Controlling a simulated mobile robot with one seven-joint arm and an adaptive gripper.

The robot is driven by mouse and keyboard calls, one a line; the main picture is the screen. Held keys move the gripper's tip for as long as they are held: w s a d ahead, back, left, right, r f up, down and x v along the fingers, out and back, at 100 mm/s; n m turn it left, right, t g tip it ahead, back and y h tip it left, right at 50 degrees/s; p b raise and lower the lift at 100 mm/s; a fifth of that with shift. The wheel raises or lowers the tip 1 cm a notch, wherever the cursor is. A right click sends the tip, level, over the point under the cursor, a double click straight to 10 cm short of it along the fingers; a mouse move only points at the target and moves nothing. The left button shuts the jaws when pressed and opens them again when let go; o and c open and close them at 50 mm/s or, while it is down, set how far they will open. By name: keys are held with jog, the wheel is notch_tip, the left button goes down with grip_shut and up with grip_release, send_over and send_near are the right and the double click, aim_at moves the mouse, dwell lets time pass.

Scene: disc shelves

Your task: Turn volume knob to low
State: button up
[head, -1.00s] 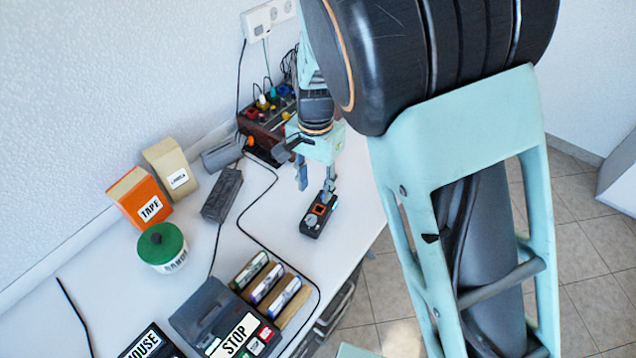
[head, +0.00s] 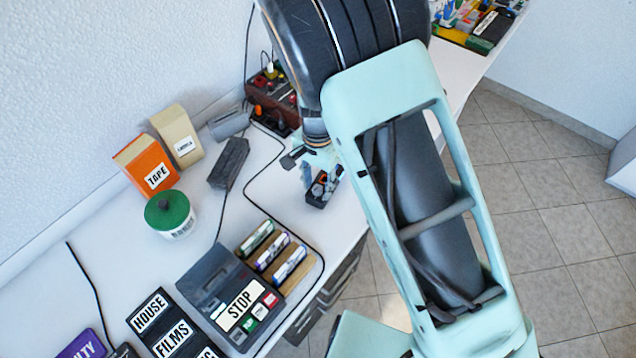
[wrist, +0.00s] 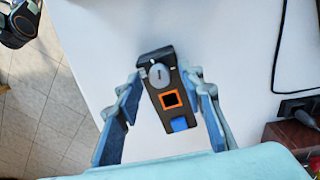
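A small black device (wrist: 182,122) lies on the white table between my fingers in the wrist view. It has a round silver knob (wrist: 158,75) near its far end, an orange-framed square in the middle and a blue button. I take the silver knob to be the volume knob; its markings are too small to read. In the head view my arm partly covers the device (head: 318,201). My gripper (wrist: 163,82) is open, with one blue-padded finger on each side of the device. It holds nothing, and I cannot tell whether a finger touches the device.
A black cable (head: 258,172) runs along the table beside the device. A disc player marked STOP (head: 215,285) and several discs in a rack stand nearer. A TAPE box (head: 143,160), a green-lidded tub (head: 168,213) and a red-brown cabled box (head: 285,110) stand around. The table edge is close.

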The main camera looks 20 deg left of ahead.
jog(key=shift+c, duration=0.6)
grip_shut()
jog(key=n+b, duration=0.1)
jog(key=n, duration=0.2)
jog(key=shift+n, duration=0.3)
jog(key=shift+n+b, duration=0.35)
jog(key=shift+n, duration=0.65)
jog(key=shift+o, duration=0.6)
grip_release()
jog(key=shift+r, duration=0.1)
